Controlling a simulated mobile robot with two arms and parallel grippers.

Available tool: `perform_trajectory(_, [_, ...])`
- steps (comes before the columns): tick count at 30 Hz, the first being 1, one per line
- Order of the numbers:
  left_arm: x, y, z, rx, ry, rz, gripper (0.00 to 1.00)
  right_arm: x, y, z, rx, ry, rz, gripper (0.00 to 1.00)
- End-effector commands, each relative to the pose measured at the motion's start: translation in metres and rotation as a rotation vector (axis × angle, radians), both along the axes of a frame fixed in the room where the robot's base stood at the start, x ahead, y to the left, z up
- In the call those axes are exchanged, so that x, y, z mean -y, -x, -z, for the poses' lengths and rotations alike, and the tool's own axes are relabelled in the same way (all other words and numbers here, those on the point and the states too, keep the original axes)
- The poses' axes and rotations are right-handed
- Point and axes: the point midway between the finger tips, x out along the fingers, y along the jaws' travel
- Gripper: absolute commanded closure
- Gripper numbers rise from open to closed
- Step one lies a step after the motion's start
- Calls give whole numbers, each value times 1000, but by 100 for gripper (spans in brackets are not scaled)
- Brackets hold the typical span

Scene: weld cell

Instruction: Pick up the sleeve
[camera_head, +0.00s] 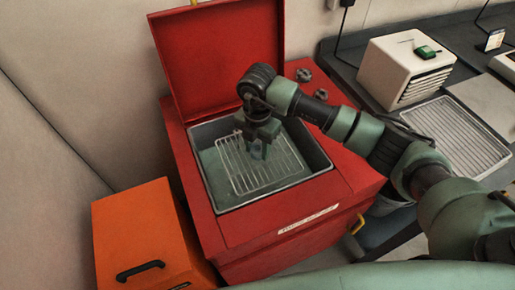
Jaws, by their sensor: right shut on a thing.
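My right gripper (257,150) reaches down into the open red parts washer, over the wire rack in its basin. It is shut on a small grey-blue thing, likely the sleeve, mostly hidden by the fingers. I cannot tell whether the held thing touches the rack. No other sleeve shows clearly. My left gripper is not in view.
The red washer (240,240) has its lid (215,50) raised at the back, and a wire rack (235,170) in its basin. An orange box (130,225) stands at left. On the dark bench at right are a white vented box (385,65) and a mesh tray (465,130).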

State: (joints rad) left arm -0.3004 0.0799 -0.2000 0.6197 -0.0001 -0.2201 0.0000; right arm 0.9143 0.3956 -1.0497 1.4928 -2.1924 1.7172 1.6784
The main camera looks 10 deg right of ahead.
Motion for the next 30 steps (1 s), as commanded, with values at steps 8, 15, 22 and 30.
perform_trajectory(8, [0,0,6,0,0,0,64,0,-2,-27,6,-1,0,100])
perform_trajectory(15, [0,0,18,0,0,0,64,0,-2,-87,8,-1,-2,100])
perform_trajectory(22, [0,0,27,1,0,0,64,0,-1,-150,8,0,0,100])
perform_trajectory(30, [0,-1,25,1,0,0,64,0,-1,-191,4,1,0,100])
